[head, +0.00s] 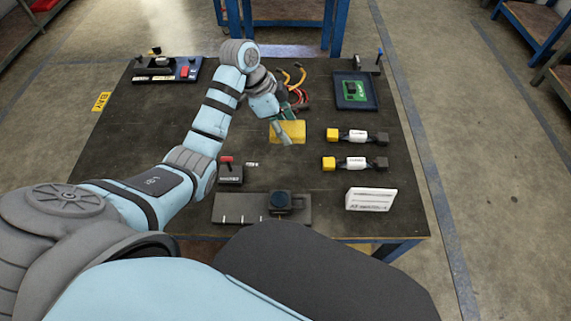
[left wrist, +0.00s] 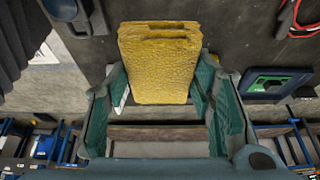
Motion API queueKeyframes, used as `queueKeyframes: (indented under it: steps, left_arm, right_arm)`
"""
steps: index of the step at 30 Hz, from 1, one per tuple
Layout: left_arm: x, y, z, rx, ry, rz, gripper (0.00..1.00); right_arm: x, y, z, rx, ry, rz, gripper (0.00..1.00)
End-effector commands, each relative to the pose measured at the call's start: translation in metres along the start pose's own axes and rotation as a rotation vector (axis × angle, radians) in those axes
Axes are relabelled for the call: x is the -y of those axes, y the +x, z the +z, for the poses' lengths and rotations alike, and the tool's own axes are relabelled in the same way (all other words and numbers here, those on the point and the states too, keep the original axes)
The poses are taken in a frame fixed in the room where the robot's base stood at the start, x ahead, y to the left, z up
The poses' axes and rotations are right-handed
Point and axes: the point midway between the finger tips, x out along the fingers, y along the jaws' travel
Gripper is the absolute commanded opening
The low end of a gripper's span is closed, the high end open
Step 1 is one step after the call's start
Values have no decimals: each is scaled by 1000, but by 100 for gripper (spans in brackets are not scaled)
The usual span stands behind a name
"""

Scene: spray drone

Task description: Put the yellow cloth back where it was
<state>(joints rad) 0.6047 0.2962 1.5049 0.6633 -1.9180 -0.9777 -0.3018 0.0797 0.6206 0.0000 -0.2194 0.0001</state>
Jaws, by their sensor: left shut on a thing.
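The yellow cloth (head: 290,131) is a flat folded piece over the middle of the dark table (head: 300,215). My left gripper (head: 284,128) reaches over it from behind, its fingers on the cloth. In the left wrist view the cloth (left wrist: 160,65) sits between the two green-sided fingers of this gripper (left wrist: 160,100), which is shut on it. I cannot tell clearly how high the cloth is above the tabletop. My right gripper does not show.
Red and yellow cables (head: 297,90) lie behind the gripper. A green board in a dark tray (head: 355,103) is at the back right, with two yellow-ended connectors (head: 333,135) in front of it. A white sign (head: 371,199) and a grey strip (head: 235,208) are near the front edge.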

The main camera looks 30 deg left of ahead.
Motion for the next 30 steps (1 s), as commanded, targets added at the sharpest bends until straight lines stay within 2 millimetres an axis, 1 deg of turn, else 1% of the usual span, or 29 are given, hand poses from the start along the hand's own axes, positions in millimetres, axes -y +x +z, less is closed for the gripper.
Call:
queueKeyframes:
  steps: [1,3,6,9,11,14,18,25,30]
  left_arm:
    - [-2,25,11,2,-3,6,23]
    - [-2,51,22,2,-3,5,23]
    - [-1,82,34,1,-1,5,23]
    - [-1,100,42,1,0,1,23]
    - [-1,106,44,1,0,2,23]
    - [-1,123,51,2,-1,3,23]
    - [-1,139,58,0,1,1,23]
    - [0,140,58,0,1,0,23]
    - [-1,145,60,1,0,1,23]
  right_arm:
    - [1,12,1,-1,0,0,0]
    - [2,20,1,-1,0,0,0]
    - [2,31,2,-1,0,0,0]
    - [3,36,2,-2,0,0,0]
    - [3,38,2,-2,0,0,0]
    - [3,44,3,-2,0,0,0]
    - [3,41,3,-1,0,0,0]
    - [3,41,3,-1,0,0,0]
    - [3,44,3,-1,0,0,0]
